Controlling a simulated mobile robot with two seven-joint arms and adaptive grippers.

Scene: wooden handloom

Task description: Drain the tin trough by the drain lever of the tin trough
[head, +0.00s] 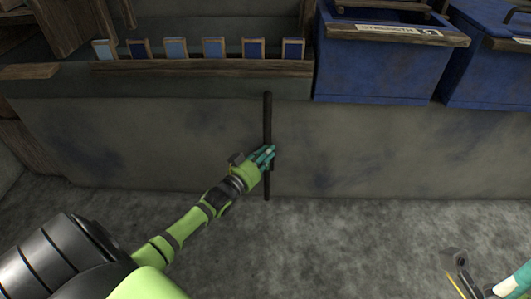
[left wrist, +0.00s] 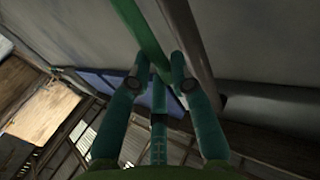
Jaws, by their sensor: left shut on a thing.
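A dark upright bar (head: 267,118) stands against the front of a long grey wall or trough side (head: 370,150). My left gripper (head: 266,156) is at the lower half of this bar, with its teal fingers closed there. In the left wrist view, a green bar (left wrist: 146,35) runs down between the fingers of the left gripper (left wrist: 160,75). A thicker grey bar (left wrist: 187,40) passes close beside it. I cannot tell for certain which bar is the drain lever. Part of my right gripper (head: 456,262) shows at the lower right, away from the bar; its fingers are unclear.
A wooden rack (head: 210,68) with several blue cards stands above the grey face. Two blue bins (head: 380,68) (head: 490,75) stand to its right. The grey floor (head: 330,240) in front is clear.

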